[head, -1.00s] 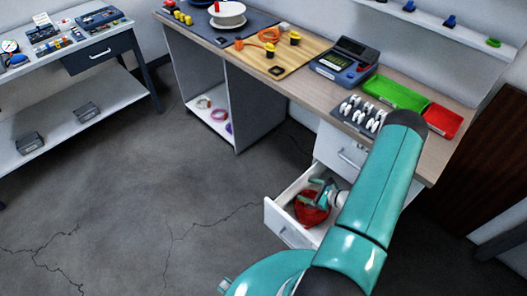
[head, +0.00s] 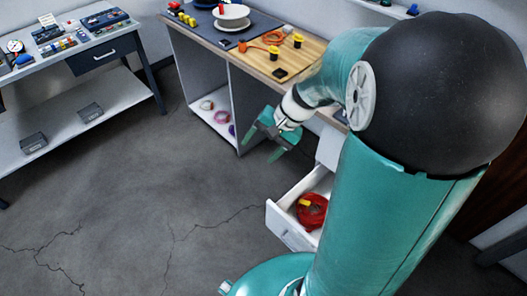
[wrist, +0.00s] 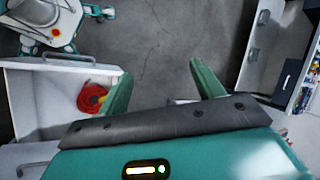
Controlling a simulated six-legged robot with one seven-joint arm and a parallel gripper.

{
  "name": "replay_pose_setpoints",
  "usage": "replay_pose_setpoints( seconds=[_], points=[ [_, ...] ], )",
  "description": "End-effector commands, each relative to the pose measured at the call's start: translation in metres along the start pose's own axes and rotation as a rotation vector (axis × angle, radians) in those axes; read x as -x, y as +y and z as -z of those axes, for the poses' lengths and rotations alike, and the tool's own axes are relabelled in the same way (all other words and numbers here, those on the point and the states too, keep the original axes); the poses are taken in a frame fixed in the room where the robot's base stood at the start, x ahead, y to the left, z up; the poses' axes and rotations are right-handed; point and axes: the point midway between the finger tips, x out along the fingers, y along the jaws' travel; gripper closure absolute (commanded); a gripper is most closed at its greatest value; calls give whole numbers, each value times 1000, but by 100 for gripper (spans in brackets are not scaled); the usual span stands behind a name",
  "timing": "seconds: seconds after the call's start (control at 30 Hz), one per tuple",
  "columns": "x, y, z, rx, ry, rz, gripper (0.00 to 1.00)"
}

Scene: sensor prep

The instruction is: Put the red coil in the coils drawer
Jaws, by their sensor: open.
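The red coil (head: 311,210) lies inside the open lower drawer (head: 283,224) of the desk, with a small yellow part on it. In the wrist view the red coil (wrist: 92,98) lies in the drawer (wrist: 40,66) at the left, against its right-hand side. My gripper (head: 262,144) is open and empty, raised above and to the left of the drawer. In the wrist view its two fingers (wrist: 163,84) stand wide apart with floor between them. My arm hides the right part of the drawer and desk.
The desk above holds an orange cable (head: 272,38) on a wooden mat and a white spool (head: 231,17). An open shelf under it (head: 213,118) holds several coils. A side bench (head: 75,60) stands at the left. The floor between is clear.

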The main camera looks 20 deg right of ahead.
Motion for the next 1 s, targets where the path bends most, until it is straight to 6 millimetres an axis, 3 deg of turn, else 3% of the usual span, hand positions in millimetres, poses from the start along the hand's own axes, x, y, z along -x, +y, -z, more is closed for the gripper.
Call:
replay_pose_setpoints(
  seconds=[0.03,0.2,0.5,0.7,1.0],
  points=[
    [10,-8,-16,76,28,-33,33],
    [38,-20,-62,303,121,-146,33],
    [86,-23,-128,673,337,-305,33],
    [107,-19,-150,825,456,-361,33],
    [110,-17,-153,850,479,-374,33]
  ],
)
